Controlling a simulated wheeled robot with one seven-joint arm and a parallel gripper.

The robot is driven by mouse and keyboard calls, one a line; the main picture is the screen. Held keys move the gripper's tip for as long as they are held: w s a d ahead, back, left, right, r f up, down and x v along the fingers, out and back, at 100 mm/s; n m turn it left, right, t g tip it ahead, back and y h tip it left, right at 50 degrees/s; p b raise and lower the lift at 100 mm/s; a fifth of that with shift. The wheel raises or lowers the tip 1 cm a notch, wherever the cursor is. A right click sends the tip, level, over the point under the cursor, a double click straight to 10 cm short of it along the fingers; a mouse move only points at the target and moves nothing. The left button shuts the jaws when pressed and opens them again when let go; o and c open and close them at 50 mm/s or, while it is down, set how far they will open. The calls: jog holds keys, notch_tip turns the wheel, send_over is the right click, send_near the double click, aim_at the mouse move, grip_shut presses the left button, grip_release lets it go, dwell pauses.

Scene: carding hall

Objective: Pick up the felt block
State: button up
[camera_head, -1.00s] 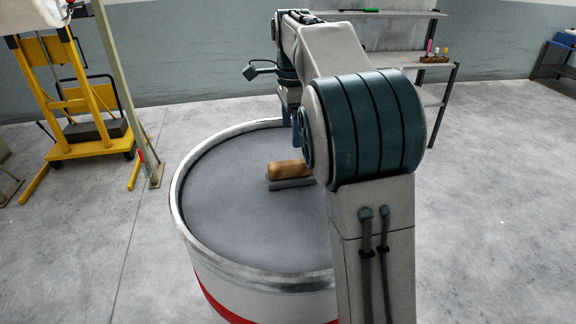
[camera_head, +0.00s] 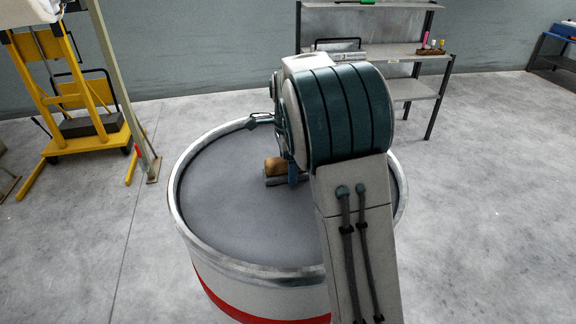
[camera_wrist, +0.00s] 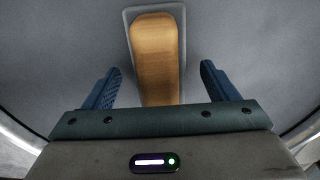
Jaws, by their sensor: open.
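The felt block, with a tan wooden-looking top (camera_head: 275,165) over a grey base (camera_head: 272,181), lies on the grey top of a round drum (camera_head: 225,215). In the wrist view the block's tan top (camera_wrist: 155,55) sits between my two blue fingers, with a grey rim (camera_wrist: 127,22) around it. My gripper (camera_wrist: 160,88) is open, one finger to each side of the block, with visible gaps. The near end of the block is hidden behind the gripper body. In the head view my arm covers the block's right part and most of my gripper.
The drum has a raised pale metal rim (camera_head: 177,210). A yellow lift frame (camera_head: 85,143) stands at the left back. A grey metal shelf (camera_head: 420,88) with small bottles stands behind. The drum top around the block looks clear.

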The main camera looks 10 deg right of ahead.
jog(key=shift+f, duration=0.5)
jog(key=shift+c, duration=0.3)
jog(key=c, duration=1.1)
jog(key=shift+r, duration=0.1)
jog(key=shift+c, duration=0.2)
jog(key=shift+r, duration=0.55)
notch_tip(320, 180, up, 3)
jog(key=shift+f+b, duration=0.2)
jog(key=shift+b, duration=0.3)
jog(key=s+d+r+b, duration=0.2)
jog(key=s+d+r, duration=0.5)
jog(key=s+d, duration=0.1)
jog(key=shift+d+b, duration=0.3)
jog(key=shift+r, duration=0.1)
